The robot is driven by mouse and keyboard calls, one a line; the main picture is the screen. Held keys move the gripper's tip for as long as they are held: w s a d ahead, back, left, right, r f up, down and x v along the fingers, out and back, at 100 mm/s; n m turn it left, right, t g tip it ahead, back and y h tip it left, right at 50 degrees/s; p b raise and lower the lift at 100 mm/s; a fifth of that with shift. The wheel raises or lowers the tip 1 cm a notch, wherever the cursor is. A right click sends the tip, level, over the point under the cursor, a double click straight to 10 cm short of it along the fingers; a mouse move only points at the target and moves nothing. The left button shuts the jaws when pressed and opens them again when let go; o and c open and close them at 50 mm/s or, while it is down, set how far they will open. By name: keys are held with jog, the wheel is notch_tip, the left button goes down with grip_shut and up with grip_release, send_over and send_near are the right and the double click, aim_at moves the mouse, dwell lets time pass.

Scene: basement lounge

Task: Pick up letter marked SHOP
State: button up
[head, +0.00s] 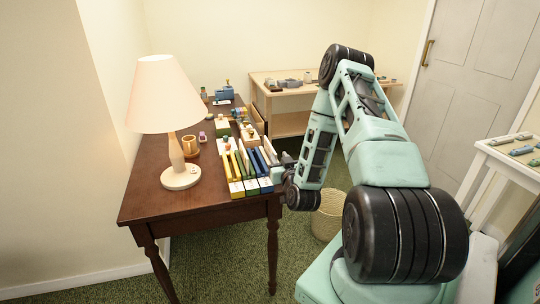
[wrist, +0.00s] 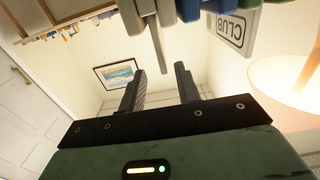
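On the dark table stands a row of yellow, green, blue and pale letters or dividers (head: 244,168); their front labels are too small to read in the head view. I cannot pick out the one marked SHOP. The wrist view is upside down and shows a pale card marked CLUB (wrist: 236,30) at the upper right, beside blue and green pieces. My gripper (wrist: 161,72) is open, its two dark fingers apart. A slim grey piece (wrist: 157,48) shows between the fingertips; I cannot tell its depth. In the head view my gripper (head: 284,164) is at the table's right edge, beside the row, partly hidden.
A lamp (head: 168,100) stands on the table (head: 150,183) left of the row, with a mug (head: 190,145) near it. A woven basket (head: 327,215) is on the floor. A wooden bench (head: 292,122) stands behind, and a white stand (head: 510,162) is at right.

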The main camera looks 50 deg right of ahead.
jog(key=shift+a+f+p+x, duration=0.1)
jog(key=shift+p+x, duration=0.15)
jog(key=shift+x, duration=0.9)
jog(key=shift+a+f+p+x, duration=0.15)
jog(key=shift+p+x, duration=0.05)
jog(key=shift+x, duration=0.95)
jog(key=shift+w, duration=0.15)
grip_shut()
